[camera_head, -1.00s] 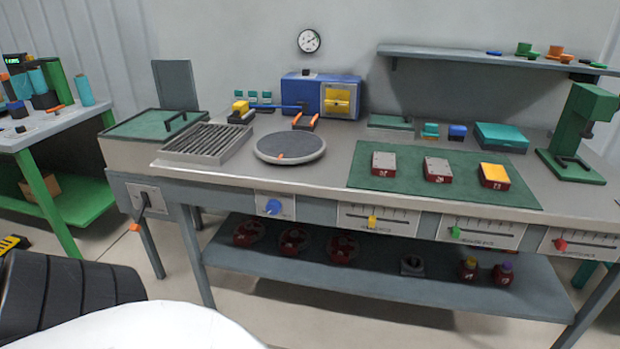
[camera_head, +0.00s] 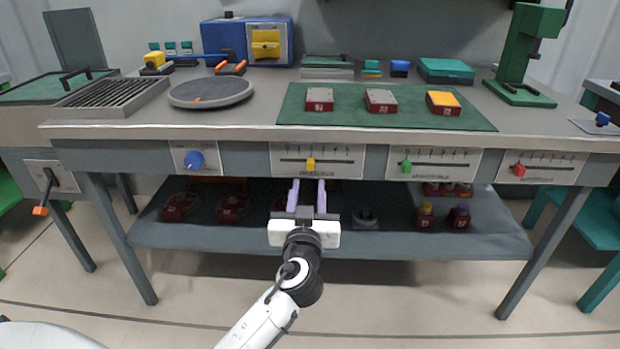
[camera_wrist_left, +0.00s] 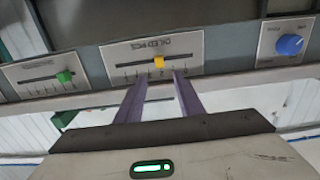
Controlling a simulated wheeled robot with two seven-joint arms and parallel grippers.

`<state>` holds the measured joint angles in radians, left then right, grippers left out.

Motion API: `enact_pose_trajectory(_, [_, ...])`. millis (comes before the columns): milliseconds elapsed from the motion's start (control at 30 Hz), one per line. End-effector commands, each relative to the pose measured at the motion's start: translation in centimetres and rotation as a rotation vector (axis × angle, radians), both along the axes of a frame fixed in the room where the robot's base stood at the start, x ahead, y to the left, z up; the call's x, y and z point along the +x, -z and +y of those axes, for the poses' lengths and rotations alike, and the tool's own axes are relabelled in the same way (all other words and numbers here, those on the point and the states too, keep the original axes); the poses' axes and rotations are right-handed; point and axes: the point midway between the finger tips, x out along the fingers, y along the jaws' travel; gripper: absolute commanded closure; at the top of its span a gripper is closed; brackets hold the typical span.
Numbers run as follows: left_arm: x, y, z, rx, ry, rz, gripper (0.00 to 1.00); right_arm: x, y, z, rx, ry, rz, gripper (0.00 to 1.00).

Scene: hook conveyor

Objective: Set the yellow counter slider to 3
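The yellow counter slider (camera_head: 311,164) is a small yellow knob on a slotted white scale panel (camera_head: 345,163) on the bench front. It stands left of the slot's middle in the head view, seemingly near the 2; the small digits are hard to read. It also shows in the left wrist view (camera_wrist_left: 159,62), where the panel appears upside down. My left gripper (camera_head: 308,183) is open and empty, its two purple fingers just below and in front of the knob, one to each side. The fingers also show in the left wrist view (camera_wrist_left: 159,88), apart from the knob. My right gripper is out of view.
A green slider (camera_head: 406,166) and a red slider (camera_head: 519,170) sit on panels to the right. A blue dial (camera_head: 194,160) is to the left. The bench edge (camera_head: 230,132) overhangs above, and a lower shelf (camera_head: 420,245) holding several parts lies below.

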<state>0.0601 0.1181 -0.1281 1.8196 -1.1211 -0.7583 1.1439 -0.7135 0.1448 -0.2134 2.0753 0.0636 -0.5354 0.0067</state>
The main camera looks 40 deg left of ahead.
Motion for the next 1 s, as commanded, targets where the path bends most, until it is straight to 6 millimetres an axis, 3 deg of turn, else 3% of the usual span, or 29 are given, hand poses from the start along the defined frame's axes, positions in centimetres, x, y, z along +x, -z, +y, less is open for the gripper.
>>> enact_pose_trajectory(500, [7.2,-0.1,4.4,0.003,0.002,0.002,0.66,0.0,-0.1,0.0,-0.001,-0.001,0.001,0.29])
enact_pose_trajectory(933, [8.2,-0.1,5.0,0.001,0.002,0.003,0.66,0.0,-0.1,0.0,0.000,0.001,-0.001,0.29])
enact_pose_trajectory(1000, [8.2,-0.1,5.0,0.001,0.002,0.003,0.76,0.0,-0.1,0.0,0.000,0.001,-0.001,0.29])
